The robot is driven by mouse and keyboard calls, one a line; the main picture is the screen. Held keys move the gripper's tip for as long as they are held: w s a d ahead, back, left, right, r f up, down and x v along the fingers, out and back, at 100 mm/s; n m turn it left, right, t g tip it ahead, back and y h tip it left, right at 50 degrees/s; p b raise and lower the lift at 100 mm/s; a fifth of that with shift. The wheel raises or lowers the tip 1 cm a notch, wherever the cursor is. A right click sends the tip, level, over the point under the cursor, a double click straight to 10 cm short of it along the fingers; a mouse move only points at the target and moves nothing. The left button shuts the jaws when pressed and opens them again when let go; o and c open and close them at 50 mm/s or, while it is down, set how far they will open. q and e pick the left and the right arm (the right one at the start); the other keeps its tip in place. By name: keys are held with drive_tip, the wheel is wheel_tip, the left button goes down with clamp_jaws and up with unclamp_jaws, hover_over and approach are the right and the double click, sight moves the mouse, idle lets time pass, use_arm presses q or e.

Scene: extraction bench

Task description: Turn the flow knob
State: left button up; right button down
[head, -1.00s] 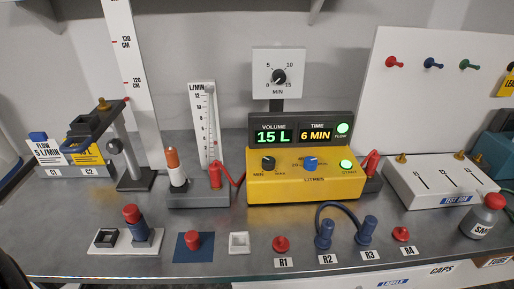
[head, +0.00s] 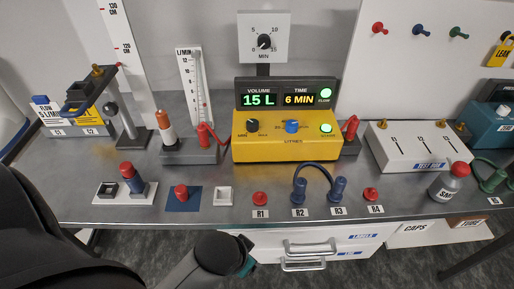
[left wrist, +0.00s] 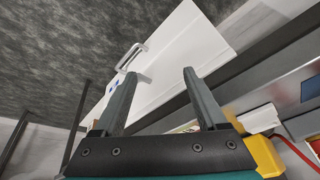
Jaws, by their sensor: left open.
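The yellow pump box (head: 239,151) stands at the middle of the bench. A black knob (head: 252,125) with MIN and MAX marks is on the left of its face; it seems to be the flow knob, though its label is too small to read. A blue knob (head: 291,127) above LITRES is to its right. My left gripper (left wrist: 155,73) is open and empty in the left wrist view, in front of a white drawer. In the head view my left arm reaches in low, short of the bench front and well apart from the knob. My right gripper is not in view.
A dial panel (head: 248,53) and display (head: 271,84) reading 15 L and 6 MIN rise above the box. Red and blue plugs, a blue cable (head: 312,168) and a white square holder (head: 223,196) line the front. Drawer handles (head: 309,247) stick out below.

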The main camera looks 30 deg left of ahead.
use_arm(q)
drive_tip(key=w+d+r+m+t+h, duration=0.1)
drive_tip(key=w+r+m+t, duration=0.45)
drive_tip(key=w+r, duration=0.75)
drive_tip(key=w+r+m+t, duration=0.2)
drive_tip(key=w+r+t, duration=0.7)
drive_tip(key=r, duration=0.7)
drive_tip(key=d+r+m+g+h, duration=0.2)
drive_tip(key=d+r+m+h, duration=0.8)
drive_tip(key=m+h, duration=0.5)
drive_tip(key=m+g+y+p, duration=0.1)
drive_tip(key=m+g+y, duration=1.1)
drive_tip(key=y, duration=0.4)
approach(253, 122)
drive_tip(key=shift+n, duration=0.25)
drive_tip(key=x, duration=0.8)
drive_tip(key=shift+f, duration=0.2)
